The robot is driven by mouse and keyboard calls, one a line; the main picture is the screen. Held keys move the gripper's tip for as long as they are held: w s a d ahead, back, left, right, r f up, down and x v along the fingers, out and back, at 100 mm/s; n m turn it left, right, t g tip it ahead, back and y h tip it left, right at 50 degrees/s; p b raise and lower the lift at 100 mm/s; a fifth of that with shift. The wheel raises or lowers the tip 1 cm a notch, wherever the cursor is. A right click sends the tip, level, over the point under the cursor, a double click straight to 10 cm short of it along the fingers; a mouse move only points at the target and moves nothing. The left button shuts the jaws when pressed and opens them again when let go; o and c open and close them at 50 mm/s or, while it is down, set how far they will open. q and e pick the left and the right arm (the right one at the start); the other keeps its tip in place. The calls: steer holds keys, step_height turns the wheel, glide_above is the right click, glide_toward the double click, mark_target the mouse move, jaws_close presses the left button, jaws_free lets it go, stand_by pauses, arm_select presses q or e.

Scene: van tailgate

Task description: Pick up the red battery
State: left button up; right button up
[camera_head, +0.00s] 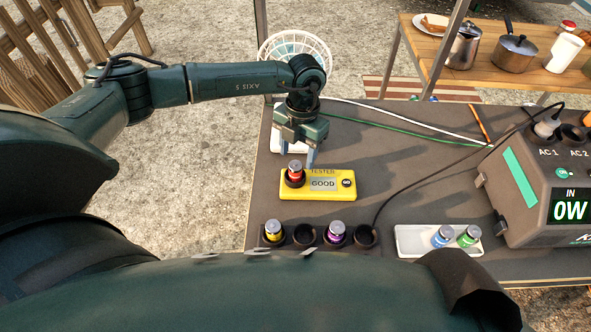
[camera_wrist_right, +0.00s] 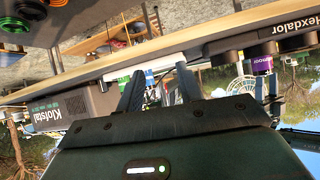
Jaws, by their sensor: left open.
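The red battery (camera_head: 295,170) stands upright in the round socket at the left end of the yellow tester (camera_head: 331,193), whose screen reads GOOD. My left gripper (camera_head: 302,158) is open, pointing down just above and behind the red battery. One finger shows close beside the battery's upper right; I cannot tell whether it touches. The other finger is largely hidden. In the right wrist view my right gripper (camera_wrist_right: 160,88) has its two fingers apart with nothing held between them. The red battery is not clear in that view.
Yellow (camera_head: 273,231) and purple (camera_head: 336,233) batteries stand in a row of dark sockets. Blue (camera_head: 442,237) and green (camera_head: 468,236) batteries lie in a white tray (camera_head: 412,242). A power station (camera_head: 535,195) stands at right. Cables cross the tabletop behind the tester.

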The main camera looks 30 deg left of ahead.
mark_target(296, 164)
arm_select(q)
steer(key=f, duration=0.3)
steer(key=f+p, duration=0.1)
steer(key=f, duration=0.1)
steer(key=shift+s+a, duration=0.15)
steer(key=shift+s, duration=0.15)
steer(key=shift+c, duration=0.3)
jaws_close()
steer(key=shift+r, duration=0.15)
step_height(296, 164, up, 10)
steer(key=shift+f+b, duration=0.1)
steer(key=shift+b, duration=0.45)
